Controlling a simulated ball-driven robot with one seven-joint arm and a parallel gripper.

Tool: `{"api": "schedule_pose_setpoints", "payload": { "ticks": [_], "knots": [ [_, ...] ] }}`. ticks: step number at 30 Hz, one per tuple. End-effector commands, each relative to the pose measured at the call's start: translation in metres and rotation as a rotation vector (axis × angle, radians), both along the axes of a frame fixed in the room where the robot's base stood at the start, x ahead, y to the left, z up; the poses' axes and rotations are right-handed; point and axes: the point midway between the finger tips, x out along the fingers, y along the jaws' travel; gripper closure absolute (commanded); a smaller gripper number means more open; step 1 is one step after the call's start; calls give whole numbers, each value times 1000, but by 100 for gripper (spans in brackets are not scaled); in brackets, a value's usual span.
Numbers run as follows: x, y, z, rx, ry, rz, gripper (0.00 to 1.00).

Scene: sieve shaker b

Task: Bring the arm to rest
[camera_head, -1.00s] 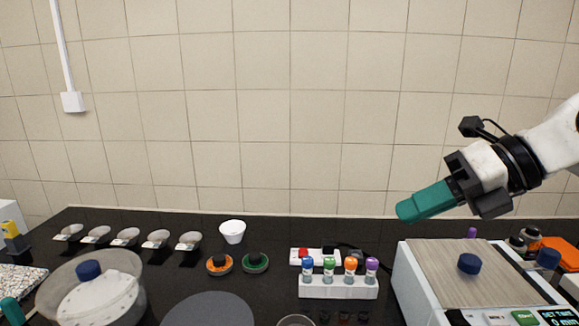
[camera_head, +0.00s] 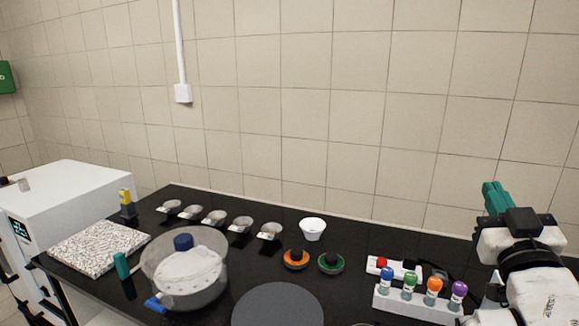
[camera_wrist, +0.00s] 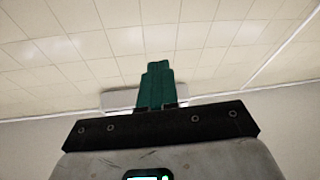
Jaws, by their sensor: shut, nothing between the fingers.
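My gripper (camera_head: 497,197) has teal fingers and shows at the right of the head view, above the right part of the black bench. Its fingers are together, with nothing between them. The wrist view shows the same teal fingers (camera_wrist: 158,83) closed against a tiled surface and a pale light-like panel (camera_wrist: 120,98). The gripper is apart from everything on the bench. My white and black arm hides part of the bench's right end.
A white cabinet (camera_head: 75,190) stands left.

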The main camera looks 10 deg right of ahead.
Motion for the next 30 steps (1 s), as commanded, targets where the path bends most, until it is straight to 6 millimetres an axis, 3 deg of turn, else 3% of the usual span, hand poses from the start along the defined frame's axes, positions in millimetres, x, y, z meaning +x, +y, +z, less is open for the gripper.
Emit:
{"api": "schedule_pose_setpoints", "payload": {
  "ticks": [1, 5, 8, 12, 15, 21, 26, 27, 30],
  "knots": [
    [3, 9, -37, 70, 91, 19, 100],
    [0, 30, -125, 215, 324, 59, 100],
    [-14, 52, -189, 302, 509, 94, 100],
    [-49, 84, -271, 392, 772, 144, 100],
    [-80, 103, -316, 430, 942, 173, 100],
    [-140, 129, -376, 468, 1214, 221, 100],
    [-189, 141, -408, 477, 1403, 249, 100],
    [-193, 139, -428, 484, 1418, 239, 100],
    [-208, 135, -455, 496, 1468, 218, 100]
  ]
}}
